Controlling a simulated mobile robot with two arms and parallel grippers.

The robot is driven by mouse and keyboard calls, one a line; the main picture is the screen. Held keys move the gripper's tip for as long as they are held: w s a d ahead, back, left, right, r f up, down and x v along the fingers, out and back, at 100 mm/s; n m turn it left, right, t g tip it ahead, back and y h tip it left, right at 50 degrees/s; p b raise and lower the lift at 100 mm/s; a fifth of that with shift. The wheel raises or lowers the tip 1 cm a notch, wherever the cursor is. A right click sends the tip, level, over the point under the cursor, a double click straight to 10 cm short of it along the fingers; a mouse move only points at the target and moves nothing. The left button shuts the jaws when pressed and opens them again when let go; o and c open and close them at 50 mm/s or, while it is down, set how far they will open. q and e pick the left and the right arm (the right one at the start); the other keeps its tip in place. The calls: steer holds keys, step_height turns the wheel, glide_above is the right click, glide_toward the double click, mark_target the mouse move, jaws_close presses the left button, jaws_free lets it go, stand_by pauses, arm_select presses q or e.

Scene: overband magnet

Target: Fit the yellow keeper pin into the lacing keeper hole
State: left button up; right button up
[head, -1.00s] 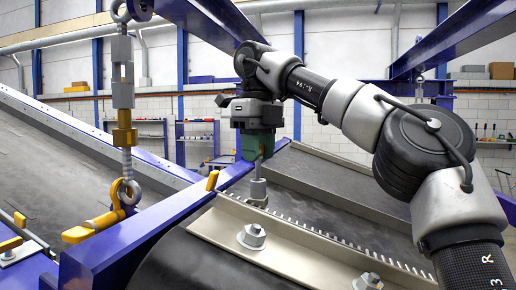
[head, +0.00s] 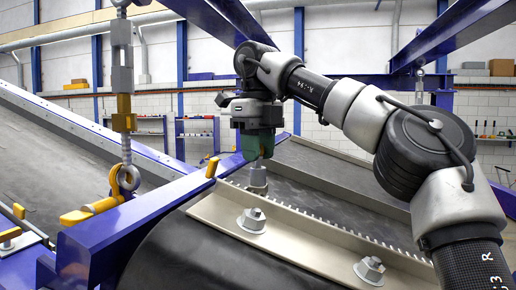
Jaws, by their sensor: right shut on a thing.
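The keeper hole itself cannot be made out. My left gripper is not in view.
A yellow hook (head: 122,182) hangs from a chain at left. Large bolts (head: 252,220) stand on the metal clamp bar in front. Blue beams cross overhead.

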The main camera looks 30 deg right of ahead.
steer(key=shift+f+b, duration=0.4)
steer(key=shift+f, duration=0.2)
steer(key=o, duration=1)
steer(key=shift+r, duration=0.15)
step_height(320, 180, up, 9)
steer(key=p, duration=0.7)
steer(key=shift+r, duration=0.15)
steer(key=shift+r+p, duration=0.45)
steer(key=shift+r, duration=0.25)
steer(key=shift+f, duration=0.1)
